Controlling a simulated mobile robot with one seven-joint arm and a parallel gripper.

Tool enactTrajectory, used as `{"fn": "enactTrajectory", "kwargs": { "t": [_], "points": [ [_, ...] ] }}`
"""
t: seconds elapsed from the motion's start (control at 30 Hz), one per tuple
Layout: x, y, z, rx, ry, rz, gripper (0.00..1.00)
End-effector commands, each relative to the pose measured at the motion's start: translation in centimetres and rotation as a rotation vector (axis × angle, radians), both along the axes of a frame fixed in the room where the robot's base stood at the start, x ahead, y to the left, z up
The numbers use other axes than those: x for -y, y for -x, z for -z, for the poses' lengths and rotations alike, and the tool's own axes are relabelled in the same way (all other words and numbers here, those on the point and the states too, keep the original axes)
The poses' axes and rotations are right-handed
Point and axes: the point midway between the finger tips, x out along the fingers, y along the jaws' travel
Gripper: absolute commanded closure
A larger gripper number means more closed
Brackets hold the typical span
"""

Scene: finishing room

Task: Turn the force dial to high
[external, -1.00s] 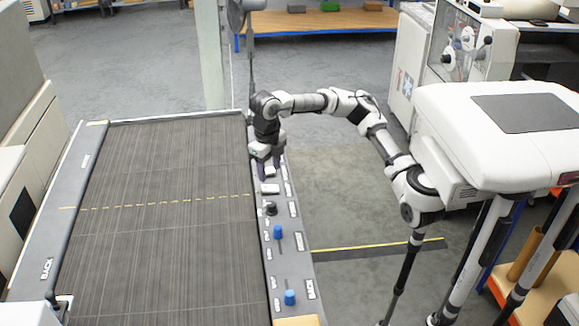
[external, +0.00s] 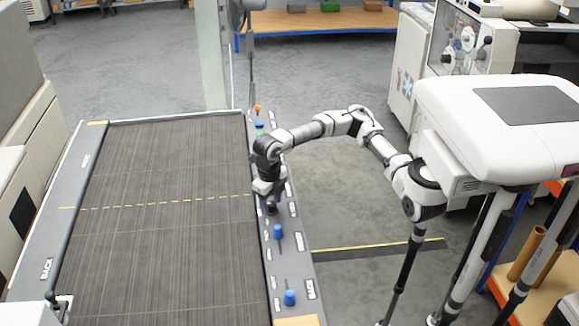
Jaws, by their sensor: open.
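The control strip (external: 297,262) runs along the right side of the wide ribbed bed. A small black knob (external: 272,209) stands on it, most likely the force dial; its label is too small to read and its setting cannot be told. My gripper (external: 270,200) points down right over this knob and partly hides it. The fingers are open, one on each side as far as I can see. Whether they touch the knob cannot be told.
Behind my gripper are an orange knob (external: 257,108) and another blue knob (external: 259,126). The dark ribbed bed (external: 160,240) to the left is clear.

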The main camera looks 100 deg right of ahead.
Motion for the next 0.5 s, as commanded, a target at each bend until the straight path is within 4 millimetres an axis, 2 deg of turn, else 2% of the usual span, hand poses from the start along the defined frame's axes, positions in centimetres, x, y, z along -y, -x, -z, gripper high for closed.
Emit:
{"fn": "enactTrajectory", "kwargs": {
  "t": [0.13, 0.4, 0.5],
  "points": [
    [0.0, 0.0, -0.01, 0.0, 0.0, 0.0, 0.5],
    [0.0, 0.0, -0.04, 0.0, 0.0, 0.0, 0.85],
    [0.0, 0.0, -0.05, 0.0, 0.0, 0.0, 0.94]
  ]
}}
